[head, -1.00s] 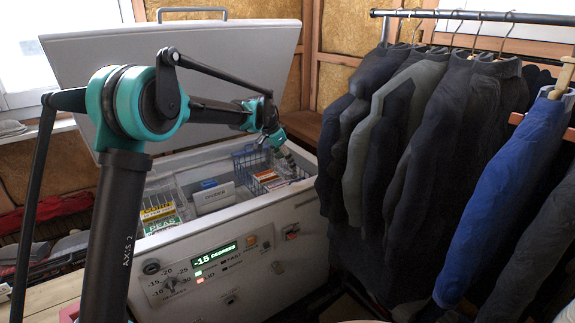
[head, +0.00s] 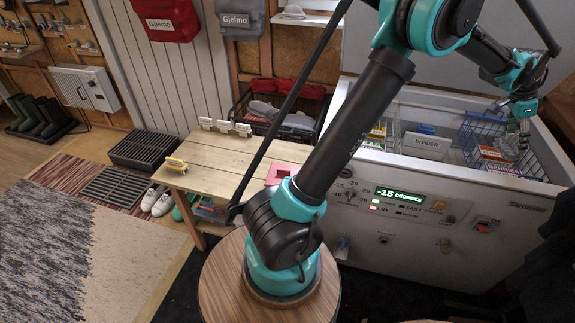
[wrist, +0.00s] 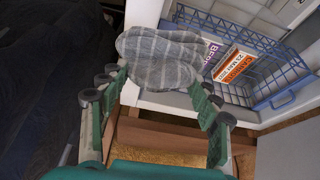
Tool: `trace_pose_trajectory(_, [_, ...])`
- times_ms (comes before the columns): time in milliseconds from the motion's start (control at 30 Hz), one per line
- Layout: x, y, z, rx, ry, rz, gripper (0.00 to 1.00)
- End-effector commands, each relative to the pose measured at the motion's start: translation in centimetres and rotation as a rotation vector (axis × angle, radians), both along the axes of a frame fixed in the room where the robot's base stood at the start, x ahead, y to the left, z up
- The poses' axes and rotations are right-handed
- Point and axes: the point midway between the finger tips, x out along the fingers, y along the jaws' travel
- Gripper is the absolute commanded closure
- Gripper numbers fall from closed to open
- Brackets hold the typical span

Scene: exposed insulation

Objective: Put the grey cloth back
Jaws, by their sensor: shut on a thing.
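The grey cloth (wrist: 160,62), a checked, folded bundle, is between the fingers of my gripper (wrist: 160,88) in the wrist view. My gripper is shut on it. The cloth overlaps the rim of the open chest freezer (wrist: 150,99) and part of the blue wire basket in that view. In the head view my gripper (head: 522,118) is over the right part of the freezer (head: 440,225), above the blue wire basket (head: 478,130).
Boxes of frozen food (wrist: 238,65) stand in the basket, and a white divider (head: 425,146) stands left of it. A wooden bench (head: 240,152) with small clips on it adjoins the freezer on the left. Dark clothing (wrist: 50,70) hangs close by in the wrist view.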

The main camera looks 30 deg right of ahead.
Motion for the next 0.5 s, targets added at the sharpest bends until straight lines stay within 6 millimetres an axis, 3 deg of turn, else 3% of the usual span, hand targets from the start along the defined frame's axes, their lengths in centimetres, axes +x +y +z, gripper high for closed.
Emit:
trace_pose_trajectory(33, [2.7, 0.0, -0.1, 0.0, -0.001, 0.03, 0.64])
trace_pose_trajectory(100, [6.2, 0.2, -0.2, 0.001, -0.001, 0.068, 0.64])
trace_pose_trajectory(267, [14.1, 1.1, -0.5, 0.002, -0.001, 0.152, 0.64])
trace_pose_trajectory(500, [25.5, 4.1, -0.9, 0.004, -0.002, 0.283, 0.64])
